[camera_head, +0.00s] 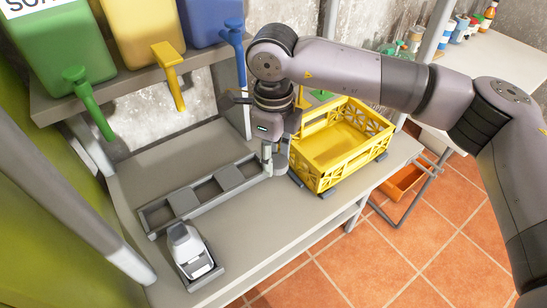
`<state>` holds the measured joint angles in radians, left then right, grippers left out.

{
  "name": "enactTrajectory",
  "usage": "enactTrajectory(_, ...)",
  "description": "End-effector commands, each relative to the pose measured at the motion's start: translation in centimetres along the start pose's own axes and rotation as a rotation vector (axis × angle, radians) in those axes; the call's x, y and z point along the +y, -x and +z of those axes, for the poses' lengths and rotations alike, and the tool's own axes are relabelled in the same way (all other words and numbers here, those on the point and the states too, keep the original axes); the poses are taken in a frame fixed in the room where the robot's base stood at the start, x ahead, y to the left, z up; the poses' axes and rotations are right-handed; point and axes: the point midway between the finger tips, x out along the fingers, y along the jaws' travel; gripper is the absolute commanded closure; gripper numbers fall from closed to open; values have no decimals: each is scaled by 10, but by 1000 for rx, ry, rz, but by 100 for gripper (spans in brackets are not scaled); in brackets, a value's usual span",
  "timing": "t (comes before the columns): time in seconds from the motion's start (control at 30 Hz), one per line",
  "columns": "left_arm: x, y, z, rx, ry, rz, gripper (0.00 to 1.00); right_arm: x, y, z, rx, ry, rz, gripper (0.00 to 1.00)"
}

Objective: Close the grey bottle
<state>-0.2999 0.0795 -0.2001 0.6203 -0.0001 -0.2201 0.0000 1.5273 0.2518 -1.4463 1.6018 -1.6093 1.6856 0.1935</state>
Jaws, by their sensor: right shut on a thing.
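My right gripper (273,165) points down over the right end of the grey slotted rack on the workbench, just left of the yellow crate. It is shut on a small grey thing that is mostly hidden by the fingers. This may be the grey bottle or its cap; I cannot tell which, nor whether a bottle is open or closed. My left gripper is not in view.
The grey rack (157,215) lies along the bench (265,218). A white-and-grey device (189,244) stands at the front left. The yellow crate (318,181) is close right of my gripper. Green, yellow and blue bins with levers hang above the bench. Bottles stand on a back-right shelf.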

Motion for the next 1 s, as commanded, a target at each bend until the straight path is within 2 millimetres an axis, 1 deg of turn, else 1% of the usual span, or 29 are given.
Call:
enactTrajectory(0.17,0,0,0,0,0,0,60,0,0,0,0,4,0,74)
enactTrajectory(0.23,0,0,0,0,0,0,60,-2,0,-3,0,29,0,74)
enactTrajectory(0.37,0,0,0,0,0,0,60,-9,0,-20,-1,171,-1,74)
enactTrajectory(0.47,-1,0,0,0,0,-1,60,-17,-1,-42,-1,371,-2,75)
enactTrajectory(0.7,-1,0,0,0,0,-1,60,-30,-1,-105,-2,962,-3,75)
enactTrajectory(0.9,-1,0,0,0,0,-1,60,-31,-2,-156,-1,1446,-4,75)
enactTrajectory(1.0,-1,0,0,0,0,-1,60,-29,-2,-176,-1,1652,-3,75)
